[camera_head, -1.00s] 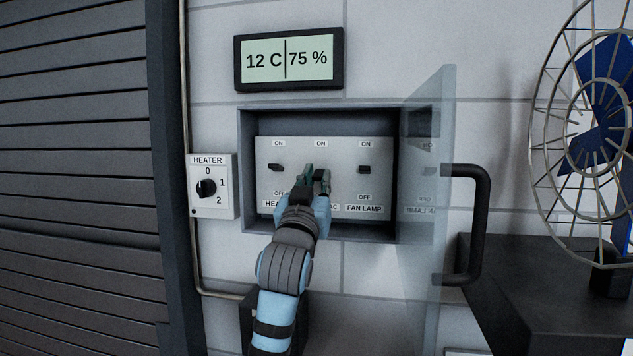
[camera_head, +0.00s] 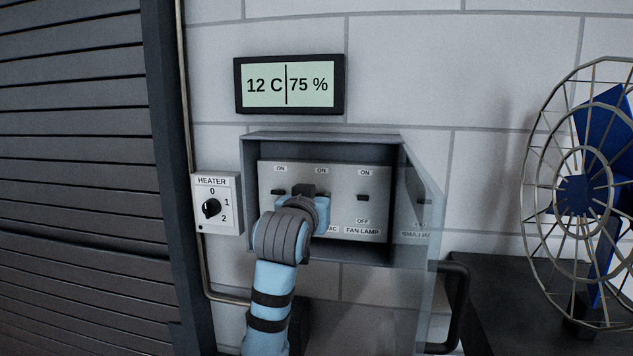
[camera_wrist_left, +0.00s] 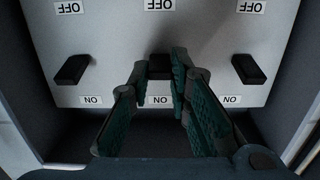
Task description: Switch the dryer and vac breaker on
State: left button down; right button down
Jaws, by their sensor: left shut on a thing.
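The middle breaker, its label mostly covered with only "AC" showing, has a black lever (camera_wrist_left: 160,66). My left gripper (camera_wrist_left: 162,72) is shut on that lever, one finger on each side. In the head view my left wrist (camera_head: 300,205) covers the fingertips and most of the lever. The grey breaker panel (camera_head: 340,180) has ON labels above and OFF below; the wrist view shows them upside down. I cannot tell which way the middle lever is set. My right gripper is not in view.
The left breaker lever (camera_head: 278,193) and fan lamp lever (camera_head: 362,197) flank the middle one. The recessed box's clear door (camera_head: 425,215) stands open on the right. A heater dial (camera_head: 211,208) is left, a display (camera_head: 290,85) above, a fan (camera_head: 580,195) right.

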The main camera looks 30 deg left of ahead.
pick_arm(q)
jog(key=shift+w+r+g, duration=0.1)
jog(key=shift+r+g, duration=0.4)
jog(key=shift+g, duration=0.4)
jog(key=shift+h, duration=0.3)
jog(key=c, duration=1.7)
grip_release()
jog(key=shift+o, duration=1.1)
jog(key=shift+w+f, duration=0.1)
jog(key=v, duration=0.7)
jog(key=shift+s, duration=0.25)
jog(key=shift+w+d, duration=0.1)
